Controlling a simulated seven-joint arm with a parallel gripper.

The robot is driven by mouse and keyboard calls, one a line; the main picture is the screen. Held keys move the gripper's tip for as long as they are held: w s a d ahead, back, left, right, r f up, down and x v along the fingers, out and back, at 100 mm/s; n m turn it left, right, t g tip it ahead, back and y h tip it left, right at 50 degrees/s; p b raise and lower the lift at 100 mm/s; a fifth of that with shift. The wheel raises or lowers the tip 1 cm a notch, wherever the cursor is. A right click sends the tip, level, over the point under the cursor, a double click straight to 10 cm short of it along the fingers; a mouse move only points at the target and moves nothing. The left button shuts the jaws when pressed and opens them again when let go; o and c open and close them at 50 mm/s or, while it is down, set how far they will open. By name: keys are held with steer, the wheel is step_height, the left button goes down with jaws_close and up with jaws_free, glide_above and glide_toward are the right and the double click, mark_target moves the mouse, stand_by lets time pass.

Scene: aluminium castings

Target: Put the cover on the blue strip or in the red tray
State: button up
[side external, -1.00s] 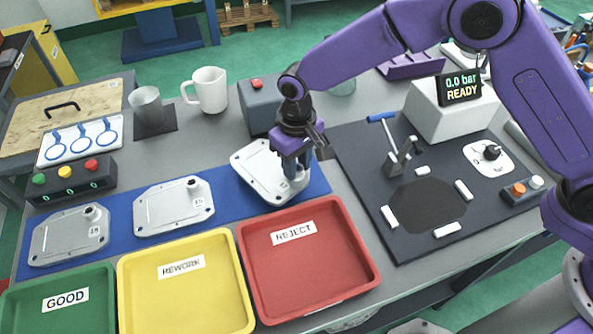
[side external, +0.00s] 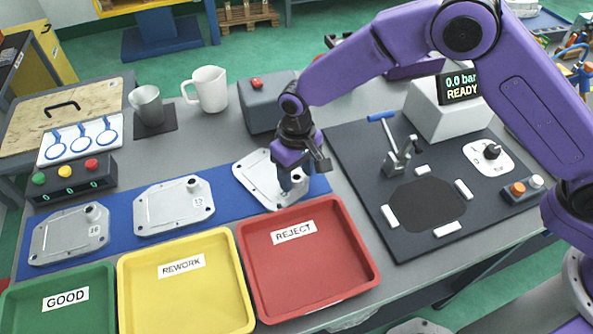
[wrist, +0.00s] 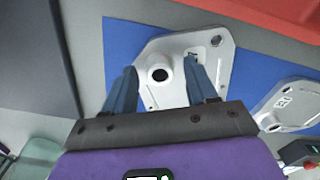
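The cover (side external: 254,178) is a pale grey metal plate with a raised round boss, at the right end of the blue strip (side external: 222,198). It lies on the strip or just above it; I cannot tell which. My gripper (side external: 291,184) is over its right side. The red tray (side external: 318,262), labelled REJECT, stands in front of the cover and holds nothing.
Two more covers (side external: 68,236) (side external: 172,208) lie on the strip to the left. Empty yellow (side external: 190,300) and green (side external: 60,318) trays stand left of the red one. A grey box (side external: 262,108) stands behind the cover. A dark mat with a clamp (side external: 396,160) is at right.

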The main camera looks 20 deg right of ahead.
step_height(320, 180, up, 12)
steer(key=shift+r, duration=0.15)
stand_by(0.4)
steer(key=s+d+r+n, duration=0.2)
steer(key=s+d+n, duration=0.2)
steer(key=s+d, duration=1)
steer(key=s+d+r+n, duration=0.3)
steer(key=s+d+n, duration=0.1)
steer(key=s+d, duration=1)
steer(key=d, duration=0.4)
steer(key=shift+d, duration=0.15)
steer(key=shift+w, duration=0.1)
